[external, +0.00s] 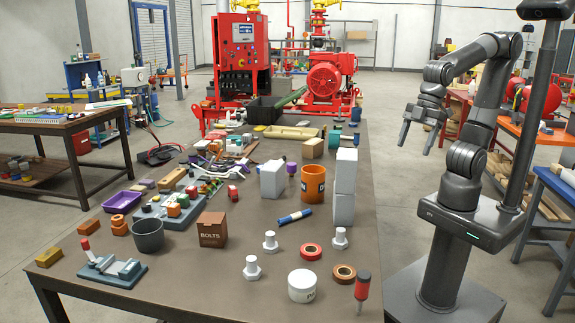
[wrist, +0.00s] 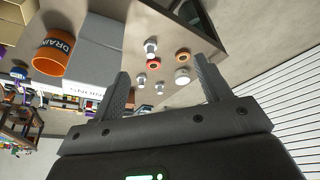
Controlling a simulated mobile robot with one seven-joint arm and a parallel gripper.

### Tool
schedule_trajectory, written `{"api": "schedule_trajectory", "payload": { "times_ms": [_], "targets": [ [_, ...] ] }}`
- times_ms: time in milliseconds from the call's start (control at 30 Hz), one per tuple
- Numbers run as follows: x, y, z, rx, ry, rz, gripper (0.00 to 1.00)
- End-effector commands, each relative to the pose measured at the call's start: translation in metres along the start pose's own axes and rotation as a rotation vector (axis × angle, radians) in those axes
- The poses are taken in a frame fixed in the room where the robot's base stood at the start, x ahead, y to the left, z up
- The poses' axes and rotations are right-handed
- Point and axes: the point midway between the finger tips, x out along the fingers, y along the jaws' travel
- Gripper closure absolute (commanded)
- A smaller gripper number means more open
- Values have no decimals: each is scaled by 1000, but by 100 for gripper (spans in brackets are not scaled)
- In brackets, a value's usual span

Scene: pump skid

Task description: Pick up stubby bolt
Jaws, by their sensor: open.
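Three pale, short bolts stand head-down on the brown table in the external view: one at the front (external: 252,268), one behind it (external: 270,241) and one to the right (external: 340,238). I cannot tell which one is the stubby bolt. The wrist view shows bolts at the upper left (wrist: 150,47), at the left (wrist: 141,80) and lower down (wrist: 159,88), small and distant between the fingers. My gripper (external: 416,144) is open and empty, raised beyond the table's right edge, well apart from the bolts. Its two fingers also show in the wrist view (wrist: 163,72).
Near the bolts are a red tape roll (external: 311,251), a brown tape roll (external: 343,273), a white jar (external: 302,286) and a red-handled screwdriver (external: 362,288). An orange drain bucket (external: 313,183) and tall grey blocks (external: 345,187) stand behind. A bolts box (external: 212,231) is left.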

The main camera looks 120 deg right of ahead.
Motion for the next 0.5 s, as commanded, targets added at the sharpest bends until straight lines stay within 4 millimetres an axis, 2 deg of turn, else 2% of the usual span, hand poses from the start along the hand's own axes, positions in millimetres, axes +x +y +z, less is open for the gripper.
{"api": "schedule_trajectory", "payload": {
  "times_ms": [33,200,367,500],
  "targets": [
    [9,3,-12,-2,-25,0,30],
    [39,13,-47,-19,-91,-2,30],
    [74,24,-76,-34,-153,-6,30],
    [110,34,-99,-47,-207,-12,30]
  ]
}}
